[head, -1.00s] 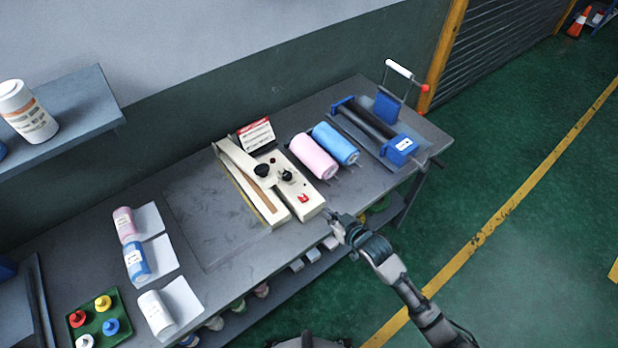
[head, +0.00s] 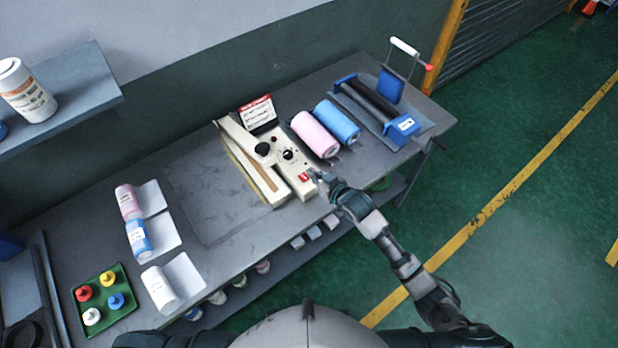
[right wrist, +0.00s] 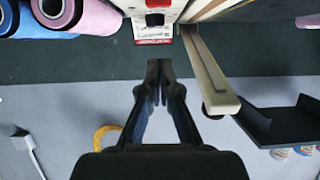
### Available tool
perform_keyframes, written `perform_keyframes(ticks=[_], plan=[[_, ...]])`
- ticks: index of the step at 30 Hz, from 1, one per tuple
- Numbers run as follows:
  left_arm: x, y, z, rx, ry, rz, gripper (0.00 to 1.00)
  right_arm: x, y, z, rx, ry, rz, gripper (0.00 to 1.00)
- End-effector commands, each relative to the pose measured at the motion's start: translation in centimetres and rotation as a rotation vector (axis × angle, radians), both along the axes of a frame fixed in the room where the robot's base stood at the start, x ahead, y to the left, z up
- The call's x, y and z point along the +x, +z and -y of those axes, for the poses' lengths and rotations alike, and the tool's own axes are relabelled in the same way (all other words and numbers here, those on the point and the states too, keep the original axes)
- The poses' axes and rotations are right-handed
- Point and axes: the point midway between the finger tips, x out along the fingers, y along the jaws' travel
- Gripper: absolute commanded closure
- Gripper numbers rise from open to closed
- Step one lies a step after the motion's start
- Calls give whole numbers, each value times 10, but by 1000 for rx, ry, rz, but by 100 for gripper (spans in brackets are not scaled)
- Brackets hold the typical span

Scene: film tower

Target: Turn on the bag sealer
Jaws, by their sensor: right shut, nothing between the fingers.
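The cream bag sealer (head: 283,182) sits on the grey workbench. It has a long sealing arm on its left side, a black knob (head: 263,149), a small dial (head: 288,155) and a red switch (head: 305,177) at its front right corner. My right gripper (head: 317,177) is shut and empty, with its tips close beside the red switch; I cannot tell if they touch it. My left gripper is not in view.
Pink (head: 315,134) and blue (head: 337,121) rolls lie right of the sealer, with a blue-ended roller device (head: 402,128) beyond. Bottles on white sheets and a green tray (head: 121,311) of coloured-cap items are at left.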

Motion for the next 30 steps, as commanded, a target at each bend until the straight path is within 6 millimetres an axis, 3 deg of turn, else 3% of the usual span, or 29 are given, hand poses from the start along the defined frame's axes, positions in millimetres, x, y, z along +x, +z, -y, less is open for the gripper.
perform_keyframes(ticks=[5, 12, 26, 30], plan=[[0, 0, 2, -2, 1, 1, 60, 25, -16, -20, -1, 0, -2, 100], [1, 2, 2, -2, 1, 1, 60, 18, -46, -15, -1, 0, 0, 100], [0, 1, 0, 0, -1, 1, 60, 18, -53, -14, 1, 0, 3, 100], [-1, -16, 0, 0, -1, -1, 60, 16, -65, -12, 35, 0, 46, 100]])
